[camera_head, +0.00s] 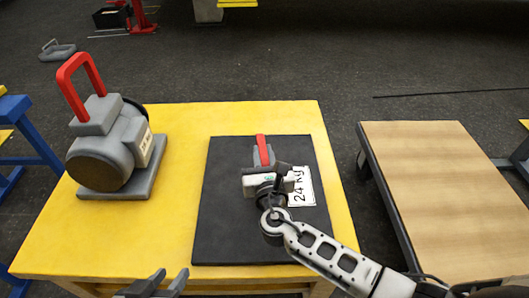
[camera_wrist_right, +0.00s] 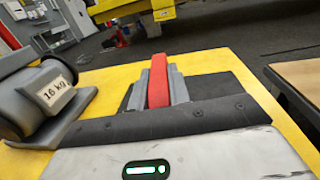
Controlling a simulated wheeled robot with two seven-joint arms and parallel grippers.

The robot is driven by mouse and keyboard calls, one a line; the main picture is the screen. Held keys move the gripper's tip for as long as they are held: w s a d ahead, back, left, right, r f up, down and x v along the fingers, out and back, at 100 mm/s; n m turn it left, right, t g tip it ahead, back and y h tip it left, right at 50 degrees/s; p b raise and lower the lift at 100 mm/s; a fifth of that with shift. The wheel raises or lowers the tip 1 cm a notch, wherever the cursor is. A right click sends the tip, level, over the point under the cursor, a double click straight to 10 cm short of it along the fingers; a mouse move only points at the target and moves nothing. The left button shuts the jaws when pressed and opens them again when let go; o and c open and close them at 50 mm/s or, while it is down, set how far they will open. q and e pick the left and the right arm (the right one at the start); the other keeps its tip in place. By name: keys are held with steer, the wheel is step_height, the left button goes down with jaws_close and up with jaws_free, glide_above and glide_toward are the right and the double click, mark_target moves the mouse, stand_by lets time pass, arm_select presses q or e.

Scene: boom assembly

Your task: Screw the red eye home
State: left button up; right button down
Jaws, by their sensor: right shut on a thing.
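The red eye shows as a narrow red bar (camera_head: 263,150) above the black plate in the head view. In the right wrist view the red eye (camera_wrist_right: 158,82) stands between the grey fingers. My right gripper (camera_head: 264,158) is shut on it, and the fingers cover its sides. The gripper and wrist hide its lower end, so I cannot tell how it meets what is below. My left gripper (camera_head: 165,284) is open and empty at the bottom edge of the head view, left of the plate.
The black plate (camera_head: 225,225) with a white "24 kg" label (camera_head: 303,186) lies on the yellow table (camera_head: 165,225). A grey machine (camera_head: 103,150) with a red handle stands at the left, labelled "16 kg" in the wrist view. A wooden-topped table (camera_head: 445,190) stands right, across a gap.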

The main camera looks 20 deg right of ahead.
steer(key=shift+a+m+h, duration=0.15)
steer(key=shift+m+h, duration=0.45)
steer(key=shift+h, duration=0.3)
steer(key=shift+g, duration=0.3)
steer(key=c, duration=1.3)
jaws_free()
